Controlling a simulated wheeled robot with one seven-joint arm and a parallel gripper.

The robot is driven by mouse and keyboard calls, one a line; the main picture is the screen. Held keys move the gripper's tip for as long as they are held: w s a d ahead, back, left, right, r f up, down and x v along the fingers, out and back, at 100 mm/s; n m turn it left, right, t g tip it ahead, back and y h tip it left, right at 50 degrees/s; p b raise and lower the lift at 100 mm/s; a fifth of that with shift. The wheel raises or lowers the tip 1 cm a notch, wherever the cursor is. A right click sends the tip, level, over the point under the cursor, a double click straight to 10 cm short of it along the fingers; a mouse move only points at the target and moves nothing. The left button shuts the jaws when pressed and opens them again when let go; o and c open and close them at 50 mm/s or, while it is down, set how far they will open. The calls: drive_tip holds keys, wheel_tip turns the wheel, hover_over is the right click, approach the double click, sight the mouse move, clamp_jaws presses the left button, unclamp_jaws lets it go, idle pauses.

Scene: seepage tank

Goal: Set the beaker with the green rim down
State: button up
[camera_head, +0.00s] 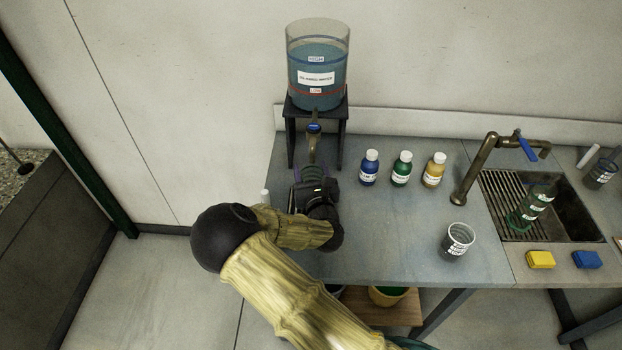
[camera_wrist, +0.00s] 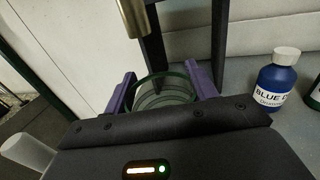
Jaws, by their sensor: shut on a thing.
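The beaker with the green rim (camera_wrist: 166,92) is clear and sits between the purple fingers of my gripper (camera_wrist: 160,88). My gripper is shut on it. In the head view the beaker (camera_head: 313,172) shows in part, just below the tank's tap and in front of the black stand, with my gripper (camera_head: 314,182) around it. My wrist hides its lower part. I cannot tell whether its base touches the bench (camera_head: 390,235).
The tank (camera_head: 318,85) stands on a black stand (camera_head: 290,135), with its brass tap (camera_head: 313,138) above the beaker. Blue (camera_head: 370,168), green (camera_head: 401,170) and yellow (camera_head: 433,170) bottles stand to the right. A dark-rimmed beaker (camera_head: 457,242) stands near the front edge. The sink (camera_head: 570,215) is further right.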

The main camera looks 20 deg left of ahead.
sight(310, 177)
drive_tip(key=shift+f+p, duration=0.55)
drive_tip(key=shift+f, duration=1.15)
drive_tip(key=shift+f, duration=0.2)
drive_tip(key=o, duration=1.4)
drive_tip(key=shift+c, duration=0.2)
drive_tip(key=shift+s+r, duration=0.1)
drive_tip(key=shift+r, duration=0.05)
